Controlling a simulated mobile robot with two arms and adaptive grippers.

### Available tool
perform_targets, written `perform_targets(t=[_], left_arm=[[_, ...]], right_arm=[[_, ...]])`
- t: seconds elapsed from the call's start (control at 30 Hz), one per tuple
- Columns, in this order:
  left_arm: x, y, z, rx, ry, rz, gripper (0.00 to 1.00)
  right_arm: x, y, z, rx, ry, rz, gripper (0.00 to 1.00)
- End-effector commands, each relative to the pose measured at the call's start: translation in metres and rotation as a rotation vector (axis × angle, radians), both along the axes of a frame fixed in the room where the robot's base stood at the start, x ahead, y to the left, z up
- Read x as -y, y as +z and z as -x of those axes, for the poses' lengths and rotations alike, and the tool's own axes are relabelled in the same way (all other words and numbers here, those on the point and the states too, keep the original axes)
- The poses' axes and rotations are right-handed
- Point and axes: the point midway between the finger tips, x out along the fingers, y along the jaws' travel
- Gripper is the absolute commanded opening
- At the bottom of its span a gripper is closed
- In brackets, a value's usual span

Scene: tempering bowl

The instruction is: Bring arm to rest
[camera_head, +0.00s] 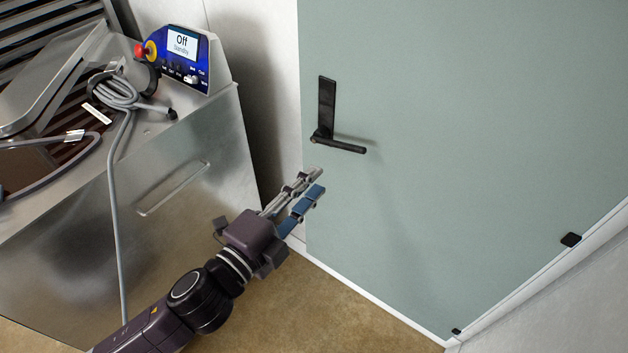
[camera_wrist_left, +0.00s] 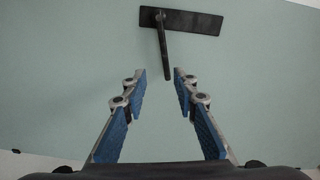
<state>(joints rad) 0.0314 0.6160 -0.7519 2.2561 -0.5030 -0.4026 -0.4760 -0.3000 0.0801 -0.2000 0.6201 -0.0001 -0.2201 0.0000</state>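My left gripper (camera_head: 318,181) reaches in from the lower left in the head view, in front of a pale green door (camera_head: 480,130). Its blue-padded fingers are apart and empty in the left wrist view (camera_wrist_left: 159,75). The black door handle (camera_head: 340,143) is above and a little right of the fingertips in the head view. In the left wrist view the handle's lever (camera_wrist_left: 164,50) points down toward the gap between the fingers, with no contact visible. The door looks closed. My right gripper is not in view.
A steel machine (camera_head: 170,190) stands at left, with a control panel (camera_head: 183,60) reading "Off Standby" and a red button (camera_head: 139,50). A coiled grey cable (camera_head: 118,92) lies on top and hangs down its front. Brown floor (camera_head: 330,310) shows below the door. A white wall borders the lower right.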

Motion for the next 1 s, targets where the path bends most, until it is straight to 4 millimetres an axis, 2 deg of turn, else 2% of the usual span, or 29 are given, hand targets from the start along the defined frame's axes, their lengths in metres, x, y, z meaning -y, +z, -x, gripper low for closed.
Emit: perform_targets(t=[0.37,0.47,0.57,0.67,0.7,0.77,0.8,0.87,0.9,0.97,1.0], left_arm=[[0.0,-0.001,-0.001,-0.002,0.001,0.0,0.27],[-0.004,-0.015,-0.007,-0.028,0.016,0.002,0.27],[-0.016,-0.053,-0.023,-0.103,0.061,0.011,0.27],[-0.038,-0.115,-0.043,-0.227,0.135,0.032,0.27],[-0.049,-0.143,-0.049,-0.283,0.172,0.045,0.27],[-0.066,-0.186,-0.055,-0.368,0.226,0.066,0.27],[-0.078,-0.215,-0.057,-0.425,0.264,0.083,0.27],[-0.096,-0.257,-0.056,-0.51,0.322,0.109,0.27],[-0.108,-0.286,-0.052,-0.564,0.361,0.125,0.27],[-0.126,-0.328,-0.044,-0.648,0.421,0.153,0.27],[-0.137,-0.355,-0.036,-0.704,0.461,0.174,0.27]], right_arm=[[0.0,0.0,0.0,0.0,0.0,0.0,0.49],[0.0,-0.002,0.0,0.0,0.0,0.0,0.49],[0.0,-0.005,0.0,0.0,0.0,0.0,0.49],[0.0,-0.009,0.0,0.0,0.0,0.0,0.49],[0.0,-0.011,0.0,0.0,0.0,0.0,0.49],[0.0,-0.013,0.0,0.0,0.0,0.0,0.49],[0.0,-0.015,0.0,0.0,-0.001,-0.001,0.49],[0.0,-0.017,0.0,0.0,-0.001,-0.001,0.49],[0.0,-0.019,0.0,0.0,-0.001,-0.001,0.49],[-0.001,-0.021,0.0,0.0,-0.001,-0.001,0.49],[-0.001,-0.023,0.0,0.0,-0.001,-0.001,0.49]])
